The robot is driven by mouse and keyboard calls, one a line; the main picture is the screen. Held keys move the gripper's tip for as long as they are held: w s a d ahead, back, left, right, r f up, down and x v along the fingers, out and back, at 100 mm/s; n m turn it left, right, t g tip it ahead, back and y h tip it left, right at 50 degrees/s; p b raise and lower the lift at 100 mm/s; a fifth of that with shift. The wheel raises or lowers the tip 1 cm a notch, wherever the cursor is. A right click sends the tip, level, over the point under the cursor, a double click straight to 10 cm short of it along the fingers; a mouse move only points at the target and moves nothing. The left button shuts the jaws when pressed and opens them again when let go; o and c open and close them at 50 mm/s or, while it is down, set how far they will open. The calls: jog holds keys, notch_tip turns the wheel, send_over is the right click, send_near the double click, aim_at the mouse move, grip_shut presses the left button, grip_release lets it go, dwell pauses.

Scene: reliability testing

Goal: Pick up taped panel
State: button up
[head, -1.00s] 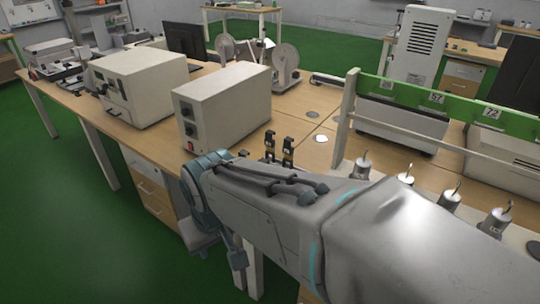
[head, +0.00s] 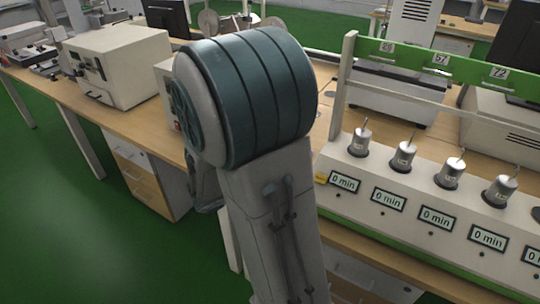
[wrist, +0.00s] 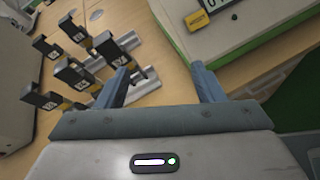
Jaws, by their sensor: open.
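In the wrist view, several small black pieces with yellow-brown middles and white labels (wrist: 69,73) stand on the wooden table at the left, among flat silvery metal bases (wrist: 128,42). I cannot tell for certain which of these is the taped panel. My gripper (wrist: 160,68) is open and empty, its two blue-grey fingers wide apart. The left finger is close to the labelled pieces in the picture, and the right finger is near the white test unit. In the head view my arm covers this part of the table, and the gripper is hidden.
The white test unit (head: 373,193) with "0 min" displays and silvery weights (head: 452,172) stands at the right, under a green numbered rail (head: 460,68). White box instruments (head: 120,62) stand at the left. Bare wood (wrist: 168,95) shows between the fingers.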

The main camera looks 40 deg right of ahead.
jog(key=w+d+f+n+t, duration=0.1)
jog(key=w+d+f+n, duration=0.1)
jog(key=w+d, duration=0.1)
jog(key=w+d+f+n+t, duration=0.1)
jog(key=w+d+f+n, duration=0.1)
jog(key=w+d, duration=0.2)
jog(key=w+d+f+n+t+h, duration=0.1)
jog(key=w+d+f, duration=0.2)
jog(key=d, duration=0.2)
jog(key=shift+w+n+b, duration=0.3)
jog(key=shift+n+b, duration=0.05)
jog(key=shift+n, duration=0.05)
jog(key=c, duration=1.1)
